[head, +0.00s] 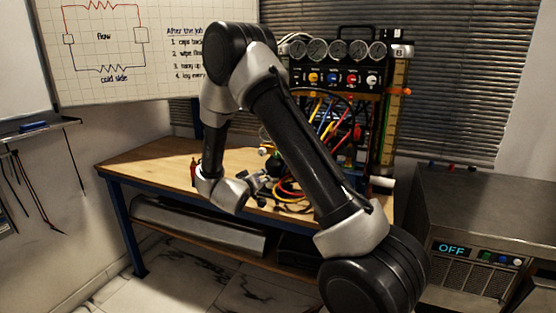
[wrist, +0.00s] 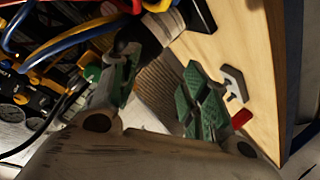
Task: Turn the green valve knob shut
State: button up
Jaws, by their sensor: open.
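My gripper is low over the wooden bench, in front of the hoses. In the wrist view my gripper (wrist: 160,68) is open, with green pads on both fingers. A pale cylinder with a dark end (wrist: 160,28) lies just beyond the left finger and is partly hidden by it. Nothing is clearly held between the fingers.
The gauge rig (head: 335,78) stands on the wooden bench (head: 150,167), with gauges and coloured knobs on top. Coloured hoses (head: 288,189) hang and loop near my gripper. A small red item (wrist: 241,118) lies right of the fingers. The bench's left part is mostly clear.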

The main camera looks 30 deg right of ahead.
notch_tip(320, 180, up, 7)
jog(key=s+d+h, duration=0.3)
jog(key=h, duration=0.1)
jog(key=x, duration=0.8)
jog(key=shift+w+a+f, duration=0.15)
grip_shut()
